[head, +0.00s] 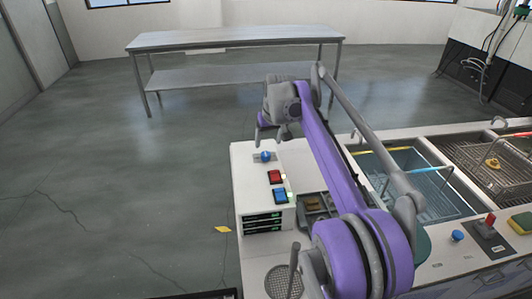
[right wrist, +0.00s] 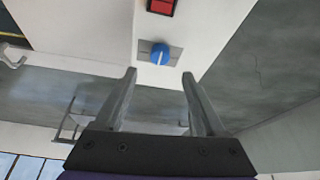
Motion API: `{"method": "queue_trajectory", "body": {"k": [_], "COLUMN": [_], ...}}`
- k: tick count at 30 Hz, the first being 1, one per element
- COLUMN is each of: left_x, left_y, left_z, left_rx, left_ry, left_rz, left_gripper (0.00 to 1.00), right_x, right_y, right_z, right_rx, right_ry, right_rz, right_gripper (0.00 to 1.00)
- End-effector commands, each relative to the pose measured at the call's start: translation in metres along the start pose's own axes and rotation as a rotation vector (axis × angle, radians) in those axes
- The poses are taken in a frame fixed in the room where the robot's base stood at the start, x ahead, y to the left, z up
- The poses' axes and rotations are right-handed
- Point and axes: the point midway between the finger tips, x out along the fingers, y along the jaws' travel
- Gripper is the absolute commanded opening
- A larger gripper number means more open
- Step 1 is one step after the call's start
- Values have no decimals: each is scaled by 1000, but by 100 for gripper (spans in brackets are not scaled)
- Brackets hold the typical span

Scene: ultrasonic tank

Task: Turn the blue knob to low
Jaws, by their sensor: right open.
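The blue knob (head: 265,156) sits on a small grey plate at the far end of the white control box's (head: 250,190) top. In the right wrist view the knob (right wrist: 160,54) shows a pale pointer line, roughly upright in the picture; any setting labels are too small to read. My right gripper (head: 271,133) is open and empty, just beyond the knob in the head view. In the right wrist view its two fingertips (right wrist: 159,75) are spread apart, with the knob centred between and a little above them, not touched. My left gripper is not in view.
Water-filled tanks (head: 430,190) lie to the right, with another blue round control (head: 457,236). A metal table (head: 230,40) stands behind; the floor between is open.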

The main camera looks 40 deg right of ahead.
Motion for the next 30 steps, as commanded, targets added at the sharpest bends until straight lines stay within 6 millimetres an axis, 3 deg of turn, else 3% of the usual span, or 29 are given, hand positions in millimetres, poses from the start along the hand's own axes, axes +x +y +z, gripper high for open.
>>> {"method": "queue_trajectory", "body": {"k": [3,10,15,23,26,30], "left_x": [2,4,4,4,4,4], "left_y": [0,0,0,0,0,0], "left_z": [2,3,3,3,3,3], "left_rx": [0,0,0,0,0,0], "left_ry": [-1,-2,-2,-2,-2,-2], "left_rz": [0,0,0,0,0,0], "left_gripper": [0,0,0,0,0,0], "right_x": [26,61,72,74,74,74], "right_y": [0,-1,-1,-1,-1,0], "right_z": [0,0,0,0,0,0], "right_rx": [-1,-2,-2,-1,-1,-1], "right_ry": [0,0,0,0,0,0], "right_rz": [0,0,0,0,0,0], "right_gripper": [72,72,72,72,59,34]}}
